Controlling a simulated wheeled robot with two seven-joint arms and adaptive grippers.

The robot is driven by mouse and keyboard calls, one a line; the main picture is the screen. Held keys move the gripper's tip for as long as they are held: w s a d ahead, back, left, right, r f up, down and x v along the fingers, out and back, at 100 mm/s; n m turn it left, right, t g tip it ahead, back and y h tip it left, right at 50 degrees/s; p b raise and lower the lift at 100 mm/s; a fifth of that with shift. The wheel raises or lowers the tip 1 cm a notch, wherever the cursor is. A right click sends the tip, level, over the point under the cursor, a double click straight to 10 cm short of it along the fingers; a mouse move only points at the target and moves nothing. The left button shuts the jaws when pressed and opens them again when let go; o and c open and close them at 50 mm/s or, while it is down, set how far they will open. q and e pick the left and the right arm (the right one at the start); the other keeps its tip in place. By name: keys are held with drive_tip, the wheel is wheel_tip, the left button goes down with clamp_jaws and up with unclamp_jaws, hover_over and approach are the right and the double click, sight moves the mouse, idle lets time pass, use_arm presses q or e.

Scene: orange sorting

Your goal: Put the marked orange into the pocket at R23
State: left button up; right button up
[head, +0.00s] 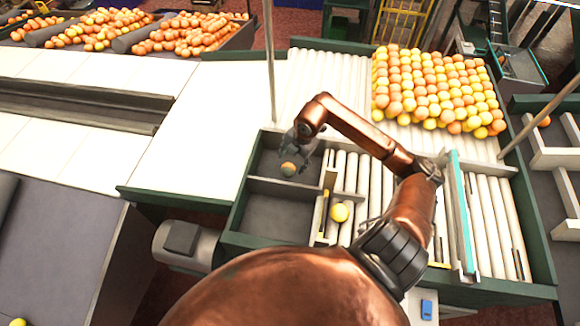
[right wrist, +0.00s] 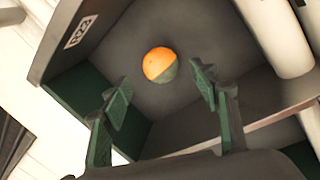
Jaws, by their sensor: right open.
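The marked orange (right wrist: 158,62), orange with a grey-green patch on its lower side, lies on the floor of a dark grey pocket (right wrist: 205,40). A label reading R23 (right wrist: 81,32) is on this pocket's wall. In the head view the orange (head: 288,170) sits in the upper pocket (head: 268,160). My right gripper (right wrist: 161,78) is open, its two green-padded fingers spread on either side of the orange and apart from it in the picture. The right gripper (head: 300,150) also shows above the pocket in the head view. My left gripper is not in view.
An empty lower pocket (head: 272,215) adjoins across a divider. Many oranges and yellow fruits (head: 435,90) fill the far rollers. A thin post (head: 269,60) rises behind the pockets.

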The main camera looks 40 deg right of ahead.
drive_tip(key=v, duration=0.6)
drive_tip(key=shift+r+b, duration=0.35)
drive_tip(key=shift+b, duration=0.1)
